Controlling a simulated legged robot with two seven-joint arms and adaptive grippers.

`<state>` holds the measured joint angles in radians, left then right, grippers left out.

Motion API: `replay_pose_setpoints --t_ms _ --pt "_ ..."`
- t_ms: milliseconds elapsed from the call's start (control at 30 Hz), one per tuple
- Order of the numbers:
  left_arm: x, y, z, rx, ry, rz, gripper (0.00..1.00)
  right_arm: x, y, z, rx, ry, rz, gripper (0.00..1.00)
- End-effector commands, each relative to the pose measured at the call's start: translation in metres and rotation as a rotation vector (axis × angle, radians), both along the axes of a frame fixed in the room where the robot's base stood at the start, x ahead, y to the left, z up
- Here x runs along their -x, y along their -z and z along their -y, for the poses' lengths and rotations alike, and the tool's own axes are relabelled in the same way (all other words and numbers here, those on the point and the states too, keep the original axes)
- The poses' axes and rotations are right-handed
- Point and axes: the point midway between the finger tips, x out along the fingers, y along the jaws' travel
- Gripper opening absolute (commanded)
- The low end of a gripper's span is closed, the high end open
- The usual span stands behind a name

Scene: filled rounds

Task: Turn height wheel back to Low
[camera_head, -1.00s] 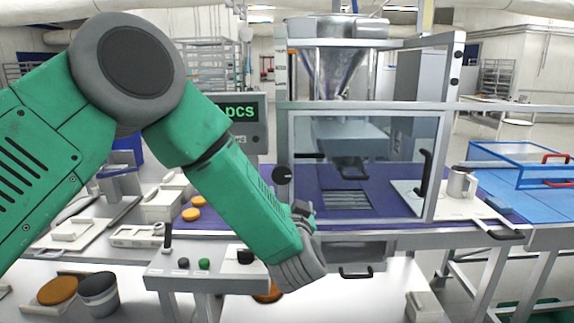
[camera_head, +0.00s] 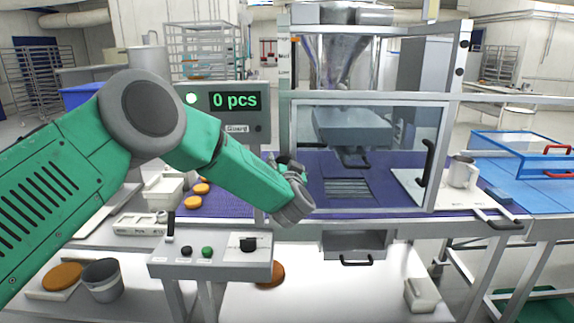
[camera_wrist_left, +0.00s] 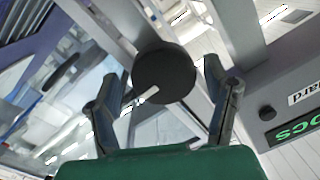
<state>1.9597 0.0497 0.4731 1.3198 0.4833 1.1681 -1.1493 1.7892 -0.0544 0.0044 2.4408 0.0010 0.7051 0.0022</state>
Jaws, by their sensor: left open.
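The height wheel (camera_wrist_left: 164,72) is a round black knob with a white pointer mark, seen in the left wrist view on the machine's grey frame post. The mark points down and left in that view. My left gripper (camera_wrist_left: 162,88) is open, with one finger on each side of the wheel; I cannot tell whether the fingers touch it. In the head view my left gripper (camera_head: 288,178) is at the machine's left post and mostly hides the wheel. Height labels (camera_head: 283,56) run down the upper post, too small to read surely. My right gripper is not in view.
A display (camera_head: 232,101) left of the post reads "0 pcs" beside a lit green lamp. A clear guard door (camera_head: 365,130) with a black handle covers the machine front. A control box (camera_head: 211,256) with knobs and buttons stands below my left arm.

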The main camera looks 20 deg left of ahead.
Motion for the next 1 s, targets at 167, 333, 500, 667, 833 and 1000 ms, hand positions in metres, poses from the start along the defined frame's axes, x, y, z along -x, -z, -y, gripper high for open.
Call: replay_pose_setpoints --t_ms 167,333,500,667,833,1000 --pt "-0.0010 0.0003 0.0002 -0.001 0.001 -0.001 0.70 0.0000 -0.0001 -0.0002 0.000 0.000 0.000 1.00" --pt "-0.0010 0.0003 0.0010 -0.002 0.000 -0.001 0.45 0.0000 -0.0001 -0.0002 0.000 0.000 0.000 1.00" --pt "-0.0007 -0.0002 0.0014 -0.001 0.000 0.000 0.19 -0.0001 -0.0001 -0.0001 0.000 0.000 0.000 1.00" --pt "-0.0005 -0.0006 0.0019 0.005 0.001 0.003 0.19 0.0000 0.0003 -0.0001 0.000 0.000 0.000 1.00" --pt "-0.0004 -0.0009 0.0024 0.047 0.003 0.014 0.20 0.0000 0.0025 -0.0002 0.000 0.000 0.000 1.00" --pt "-0.0004 -0.0012 0.0020 0.140 0.003 0.043 0.20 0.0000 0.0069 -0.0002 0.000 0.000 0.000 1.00"
